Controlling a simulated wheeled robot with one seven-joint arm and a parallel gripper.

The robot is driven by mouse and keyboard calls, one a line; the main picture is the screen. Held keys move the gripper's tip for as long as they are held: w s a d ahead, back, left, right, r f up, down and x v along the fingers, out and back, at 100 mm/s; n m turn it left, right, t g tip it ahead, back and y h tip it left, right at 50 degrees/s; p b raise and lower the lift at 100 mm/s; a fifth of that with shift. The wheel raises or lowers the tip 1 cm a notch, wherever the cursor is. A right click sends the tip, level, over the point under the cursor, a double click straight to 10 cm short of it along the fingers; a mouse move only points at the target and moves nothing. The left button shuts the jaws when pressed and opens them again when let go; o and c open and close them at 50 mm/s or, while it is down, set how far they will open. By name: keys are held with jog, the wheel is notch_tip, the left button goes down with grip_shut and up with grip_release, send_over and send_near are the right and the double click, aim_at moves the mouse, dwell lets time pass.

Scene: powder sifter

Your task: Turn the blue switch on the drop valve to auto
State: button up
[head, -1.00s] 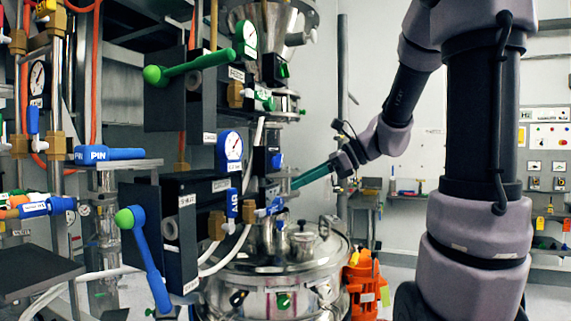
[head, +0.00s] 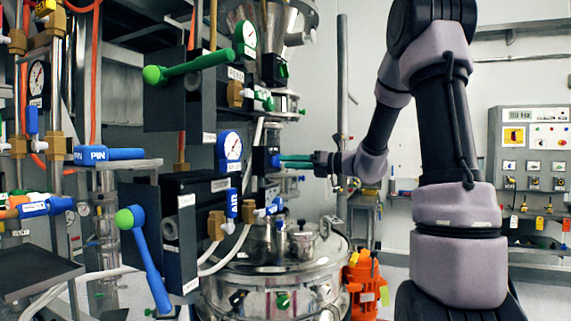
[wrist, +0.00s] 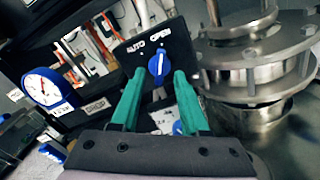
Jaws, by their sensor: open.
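The blue switch (wrist: 159,66) is a round knob with a white pointer on a dark box (wrist: 178,40). The word AUTO stands up and left of it and OPEN above it. The pointer looks nearly upright in the wrist view, toward OPEN. My gripper (wrist: 157,88) is open, its two green fingers apart on either side below the knob. I cannot tell whether they touch it. In the head view, my gripper (head: 284,161) reaches from the right to the box (head: 264,160), its tips close to the small blue switch (head: 276,161).
A blue gauge (head: 230,146) sits left of the box. A green-handled valve (head: 190,68) is above and a blue-handled one (head: 145,250) lower left. A metal vessel (head: 275,260) stands below. Metal flanges (wrist: 245,60) stand right of the switch in the wrist view.

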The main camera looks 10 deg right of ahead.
jog(key=shift+x, duration=0.95)
grip_shut()
